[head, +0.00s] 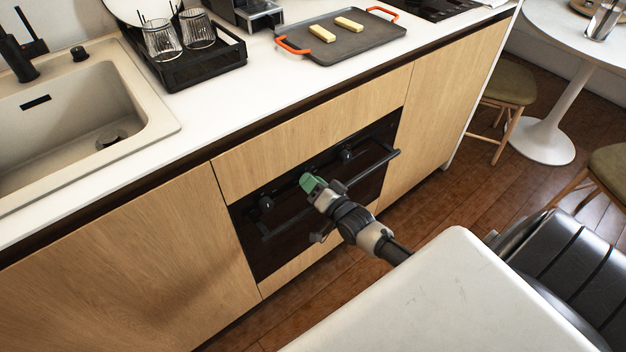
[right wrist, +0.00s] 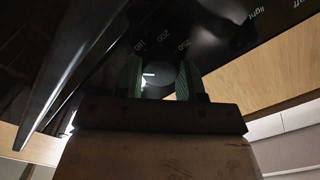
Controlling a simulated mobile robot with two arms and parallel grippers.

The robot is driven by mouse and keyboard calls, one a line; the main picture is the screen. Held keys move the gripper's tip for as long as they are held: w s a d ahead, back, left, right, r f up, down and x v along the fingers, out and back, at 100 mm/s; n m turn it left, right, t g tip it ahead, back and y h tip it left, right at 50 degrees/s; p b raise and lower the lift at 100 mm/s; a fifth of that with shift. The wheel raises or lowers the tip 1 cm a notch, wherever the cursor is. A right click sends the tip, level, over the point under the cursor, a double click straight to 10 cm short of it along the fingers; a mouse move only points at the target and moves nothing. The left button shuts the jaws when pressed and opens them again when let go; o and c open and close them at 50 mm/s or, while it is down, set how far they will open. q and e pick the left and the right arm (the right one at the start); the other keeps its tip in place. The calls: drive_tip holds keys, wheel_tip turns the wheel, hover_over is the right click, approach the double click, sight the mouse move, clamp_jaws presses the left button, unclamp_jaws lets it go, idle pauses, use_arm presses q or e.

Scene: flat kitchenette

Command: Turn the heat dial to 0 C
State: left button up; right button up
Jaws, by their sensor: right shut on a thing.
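The black oven (head: 285,240) is built into the wooden cabinet front, with its control panel along the top. My right gripper (head: 312,183) is at the middle of this panel, above the oven handle. In the right wrist view its green fingers (right wrist: 161,80) stand on either side of the dark heat dial (right wrist: 158,88) and are shut on it. White marks 180, 200 and 250 show around the dial. The dial's pointer is too dark to read. In the head view the gripper hides the dial. My left gripper is not in view.
The oven handle (head: 391,154) juts out just below the panel. Other knobs sit to the left (head: 266,203) and right (head: 347,155). Above are the counter with a sink (head: 75,115), a glass rack (head: 205,70) and a griddle tray (head: 345,48). A round table (head: 545,25) stands at right.

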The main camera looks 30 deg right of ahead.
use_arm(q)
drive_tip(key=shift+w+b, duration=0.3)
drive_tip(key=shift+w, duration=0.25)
use_arm(e)
drive_tip(key=shift+a+f+n, duration=0.1)
drive_tip(key=shift+a+n, duration=0.05)
drive_tip(key=shift+n, duration=13.65)
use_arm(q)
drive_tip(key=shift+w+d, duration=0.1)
use_arm(e)
drive_tip(key=o, duration=0.9)
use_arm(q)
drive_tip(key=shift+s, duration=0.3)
